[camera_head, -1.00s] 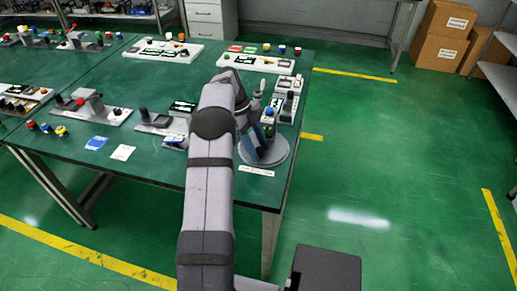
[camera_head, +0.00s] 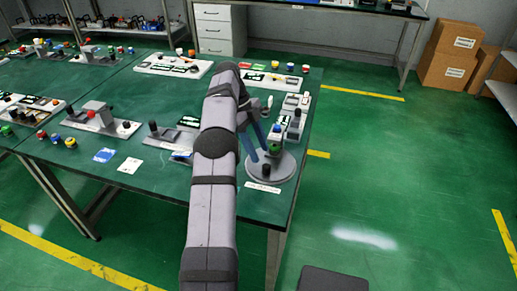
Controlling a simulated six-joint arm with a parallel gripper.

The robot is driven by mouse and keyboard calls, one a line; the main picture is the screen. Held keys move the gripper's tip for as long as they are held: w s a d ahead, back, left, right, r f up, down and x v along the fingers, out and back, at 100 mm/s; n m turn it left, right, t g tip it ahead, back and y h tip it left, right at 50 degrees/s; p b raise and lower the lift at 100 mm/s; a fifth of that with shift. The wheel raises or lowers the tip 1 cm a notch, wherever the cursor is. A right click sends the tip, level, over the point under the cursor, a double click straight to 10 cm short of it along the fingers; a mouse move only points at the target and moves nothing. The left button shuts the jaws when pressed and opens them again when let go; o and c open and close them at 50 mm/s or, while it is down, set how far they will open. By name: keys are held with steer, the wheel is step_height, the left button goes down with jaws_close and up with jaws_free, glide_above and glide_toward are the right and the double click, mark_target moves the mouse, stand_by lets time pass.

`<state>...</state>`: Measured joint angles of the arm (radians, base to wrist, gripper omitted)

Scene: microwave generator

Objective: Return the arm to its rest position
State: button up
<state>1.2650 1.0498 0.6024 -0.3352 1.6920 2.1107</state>
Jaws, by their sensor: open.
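My arm rises from the bottom edge, bends at the top and comes down over the right part of the green table (camera_head: 160,180). My gripper (camera_head: 258,152) is at its end, with two bluish fingers spread apart and pointing down. The gripper is open and appears to hold nothing. It is just above the left side of a round grey plate (camera_head: 284,172). A small black knob (camera_head: 266,169) stands on that plate, close below the fingertips.
White trays (camera_head: 173,66) with small parts lie at the back.

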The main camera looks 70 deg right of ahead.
steer(key=w+a+r+n+h+p, duration=0.1)
steer(key=w+a+n, duration=0.4)
steer(key=w, duration=0.3)
steer(key=w+a+r+n+p, duration=0.1)
steer(key=w+a+r+n, duration=0.1)
steer(key=w+a+n, duration=0.5)
steer(key=w+a+n+t+p, duration=0.1)
steer(key=w+a+n+t, duration=0.1)
steer(key=w+a+n, duration=0.55)
steer(key=s+a+n+t+p, duration=0.25)
steer(key=a+n, duration=1.15)
steer(key=a, duration=1.3)
steer(key=s+a+f+n, duration=0.2)
steer(key=s+a+n, duration=0.3)
steer(key=s+a, duration=0.1)
steer(key=shift+a, duration=0.3)
steer(key=shift+s+f, duration=0.1)
